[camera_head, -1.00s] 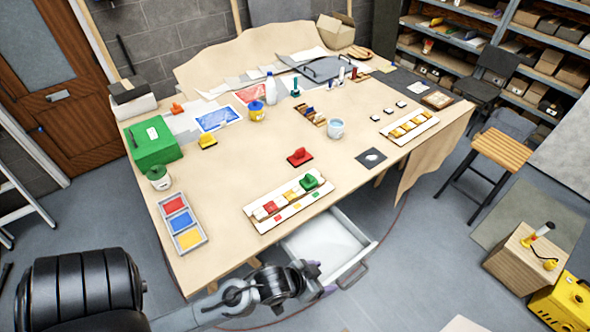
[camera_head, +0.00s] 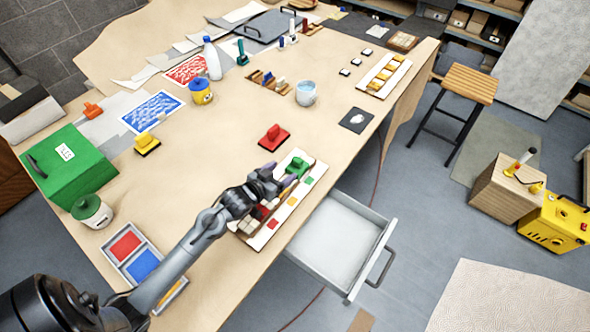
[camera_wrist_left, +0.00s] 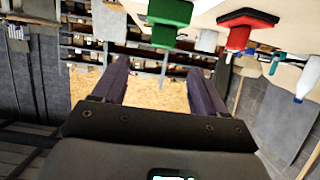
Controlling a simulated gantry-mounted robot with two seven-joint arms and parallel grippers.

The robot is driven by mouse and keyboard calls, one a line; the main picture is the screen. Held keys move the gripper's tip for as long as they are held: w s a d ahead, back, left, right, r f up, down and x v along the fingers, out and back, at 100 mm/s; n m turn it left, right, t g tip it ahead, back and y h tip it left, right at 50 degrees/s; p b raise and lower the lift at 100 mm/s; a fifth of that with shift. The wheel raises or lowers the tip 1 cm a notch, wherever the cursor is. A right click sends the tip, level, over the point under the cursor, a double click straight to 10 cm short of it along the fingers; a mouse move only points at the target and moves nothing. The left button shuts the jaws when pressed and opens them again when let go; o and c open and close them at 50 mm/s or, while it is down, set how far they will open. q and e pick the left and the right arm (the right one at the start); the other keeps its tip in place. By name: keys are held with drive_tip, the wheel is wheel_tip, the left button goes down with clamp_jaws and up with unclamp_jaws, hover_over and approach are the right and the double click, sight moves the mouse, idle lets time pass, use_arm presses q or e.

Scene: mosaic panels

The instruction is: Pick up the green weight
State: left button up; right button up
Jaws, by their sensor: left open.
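The green weight (camera_head: 299,164), a block with a knob-like handle, sits at the far end of the white tray (camera_head: 309,160) near the table's front edge. My left gripper (camera_head: 280,178) is open and empty, just left of the green weight, over the tray. Its fingers seem to point toward the weight; whether they touch it I cannot tell. In the left wrist view a green handled piece (camera_wrist_left: 170,14) shows at the top, beyond the open fingers (camera_wrist_left: 157,75) and not between them. My arm hides part of the tray. My right gripper is not in view.
A red handled block (camera_head: 273,138) stands just behind the tray. A drawer (camera_head: 340,240) is pulled open below the table's front edge. A three-colour tray (camera_head: 120,246), a white jar with a green lid (camera_head: 92,211) and a green box (camera_head: 75,165) stand at the left.

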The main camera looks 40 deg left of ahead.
sight(297, 160)
use_arm(q)
drive_tip(key=x, duration=0.3)
drive_tip(key=shift+w+a, duration=0.2)
drive_tip(key=shift+w, duration=0.2)
drive_tip(key=shift+x, duration=3.25)
drive_tip(key=shift+f, duration=0.15)
clamp_jaws()
